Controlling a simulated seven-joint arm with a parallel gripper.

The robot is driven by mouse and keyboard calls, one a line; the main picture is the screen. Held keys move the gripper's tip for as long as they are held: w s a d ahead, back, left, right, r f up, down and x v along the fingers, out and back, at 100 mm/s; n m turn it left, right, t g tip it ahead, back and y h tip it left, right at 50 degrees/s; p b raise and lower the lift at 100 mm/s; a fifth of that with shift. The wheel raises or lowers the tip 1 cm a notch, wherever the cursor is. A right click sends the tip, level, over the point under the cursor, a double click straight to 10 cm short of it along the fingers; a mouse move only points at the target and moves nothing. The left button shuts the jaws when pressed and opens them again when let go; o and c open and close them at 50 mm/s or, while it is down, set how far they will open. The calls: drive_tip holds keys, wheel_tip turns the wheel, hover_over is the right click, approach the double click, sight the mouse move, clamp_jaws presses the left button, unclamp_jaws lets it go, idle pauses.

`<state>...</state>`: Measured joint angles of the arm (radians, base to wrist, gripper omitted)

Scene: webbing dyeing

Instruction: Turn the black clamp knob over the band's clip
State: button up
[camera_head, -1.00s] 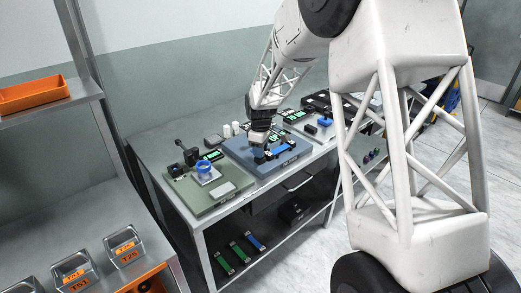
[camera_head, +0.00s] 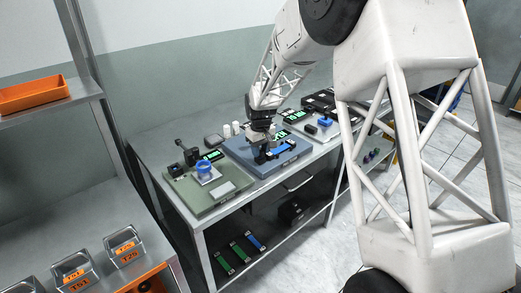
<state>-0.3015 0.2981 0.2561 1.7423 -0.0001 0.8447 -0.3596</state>
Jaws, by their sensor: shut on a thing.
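My gripper (camera_head: 263,146) is low over the blue board (camera_head: 240,151) on the workbench, at the left end of the blue band (camera_head: 281,147). It is shut on a small dark thing there, which fits the black clamp knob, but the fingers hide most of it. The band lies across a dark fixture on the board. The clip under the knob is hidden by my gripper, and the turn of the knob is too small to tell.
Left of the blue board is a green board (camera_head: 190,197) with a blue cup (camera_head: 204,167) and a dark device. A pale board (camera_head: 328,138) with a blue part lies to the right. Metal bins (camera_head: 124,248) stand at front left.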

drive_tip(key=m, duration=0.5)
drive_tip(key=shift+m, duration=0.3)
drive_tip(key=m, duration=0.5)
drive_tip(key=shift+m, duration=0.3)
drive_tip(key=o, duration=0.9)
drive_tip(key=shift+r, duration=0.1)
drive_tip(key=shift+r, duration=3.75)
